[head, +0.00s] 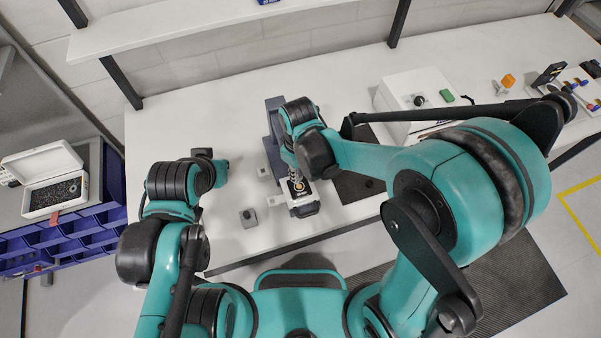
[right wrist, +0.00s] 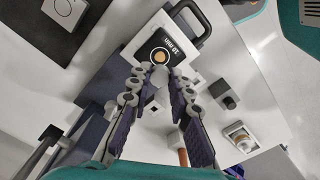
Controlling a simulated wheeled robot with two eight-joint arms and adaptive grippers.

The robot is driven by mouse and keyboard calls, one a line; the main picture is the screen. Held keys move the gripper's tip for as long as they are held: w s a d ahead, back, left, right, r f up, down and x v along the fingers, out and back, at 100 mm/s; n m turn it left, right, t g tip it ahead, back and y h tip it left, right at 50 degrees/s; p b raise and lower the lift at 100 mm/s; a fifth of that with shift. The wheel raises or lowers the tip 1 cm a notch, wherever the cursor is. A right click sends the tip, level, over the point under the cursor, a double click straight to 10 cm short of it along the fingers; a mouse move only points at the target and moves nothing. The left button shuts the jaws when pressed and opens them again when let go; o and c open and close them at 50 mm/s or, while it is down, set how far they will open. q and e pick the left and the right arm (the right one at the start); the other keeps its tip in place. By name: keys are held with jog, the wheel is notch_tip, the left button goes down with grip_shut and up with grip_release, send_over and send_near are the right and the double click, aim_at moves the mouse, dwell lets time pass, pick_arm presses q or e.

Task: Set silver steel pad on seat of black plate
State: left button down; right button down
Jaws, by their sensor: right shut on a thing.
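My right gripper (right wrist: 159,78) is shut on a small silver-grey piece, the steel pad (right wrist: 158,97), mostly hidden between the fingers. In the head view this gripper (head: 295,178) hangs near a white unit with a dark handle. A black plate (right wrist: 176,43) marked "30 mm", with a round gold-coloured seat, tops that unit. The fingertips look close to the seat; I cannot tell whether anything touches it. My left gripper (head: 204,154) is above the table at the left, small and dark, its opening unclear.
A grey block (head: 248,217) and a pale block (head: 264,173) stand left of the white unit. A dark mat (head: 352,180) lies right of it. A white box (head: 405,90) stands behind. Blue bins (head: 80,235) are at far left.

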aim_at(299, 187)
jog(key=shift+d, duration=0.15)
jog(key=shift+f+b, duration=0.2)
jog(key=shift+b, duration=0.1)
notch_tip(299, 187, down, 5)
jog(key=b, duration=0.4)
jog(key=shift+r+b, duration=0.15)
jog(key=shift+b, duration=0.3)
dwell(1.2)
jog(key=shift+f+b, duration=0.45)
jog(key=c, duration=1.3)
grip_release()
